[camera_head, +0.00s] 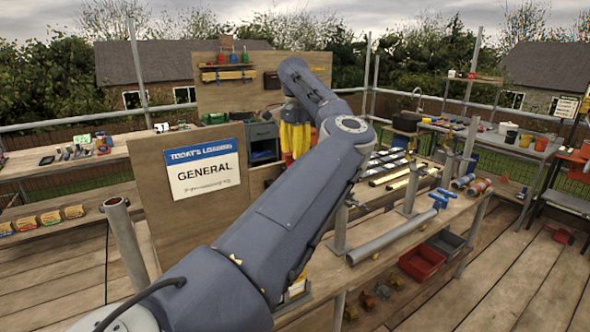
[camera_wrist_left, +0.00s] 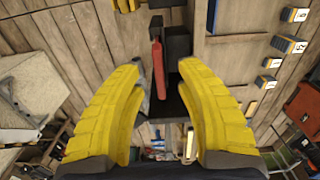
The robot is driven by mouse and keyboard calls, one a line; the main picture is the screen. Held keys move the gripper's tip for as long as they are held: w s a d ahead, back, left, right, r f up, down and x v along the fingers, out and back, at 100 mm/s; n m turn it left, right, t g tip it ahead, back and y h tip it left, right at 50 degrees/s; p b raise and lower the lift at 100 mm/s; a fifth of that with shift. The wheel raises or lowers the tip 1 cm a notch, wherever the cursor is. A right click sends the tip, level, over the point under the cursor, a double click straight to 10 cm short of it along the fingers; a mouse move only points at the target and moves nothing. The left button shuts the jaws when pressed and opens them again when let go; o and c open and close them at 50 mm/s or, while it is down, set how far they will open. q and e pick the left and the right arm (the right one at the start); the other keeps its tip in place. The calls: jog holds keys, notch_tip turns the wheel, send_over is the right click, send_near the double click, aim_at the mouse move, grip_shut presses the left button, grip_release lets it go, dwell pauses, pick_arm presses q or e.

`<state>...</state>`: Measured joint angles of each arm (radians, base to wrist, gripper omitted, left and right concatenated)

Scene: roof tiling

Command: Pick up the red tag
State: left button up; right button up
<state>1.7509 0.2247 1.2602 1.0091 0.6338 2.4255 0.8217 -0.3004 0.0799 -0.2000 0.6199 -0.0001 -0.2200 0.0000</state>
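A narrow red piece, likely the red tag (camera_wrist_left: 157,66), shows in the left wrist view beside a black box (camera_wrist_left: 177,44). It appears in the gap between the yellow fingertips of my left gripper (camera_wrist_left: 160,80), which are spread apart. I cannot tell whether it is between the fingers or just beyond them. In the head view my left gripper (camera_head: 296,138) points down in front of the wooden back board, its yellow fingers partly covered by my arm. A sliver of red shows at its right edge there. My right gripper is not in view.
A "General" sign (camera_head: 202,170) on a board stands left of my arm. A workbench with pipes (camera_head: 395,235) and a blue clamp (camera_head: 440,197) lies to the right, red bin (camera_head: 421,262) below. A grey cabinet (camera_head: 262,132) stands close behind the gripper.

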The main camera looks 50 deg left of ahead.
pick_arm(q)
jog(key=shift+f, duration=0.75)
grip_shut()
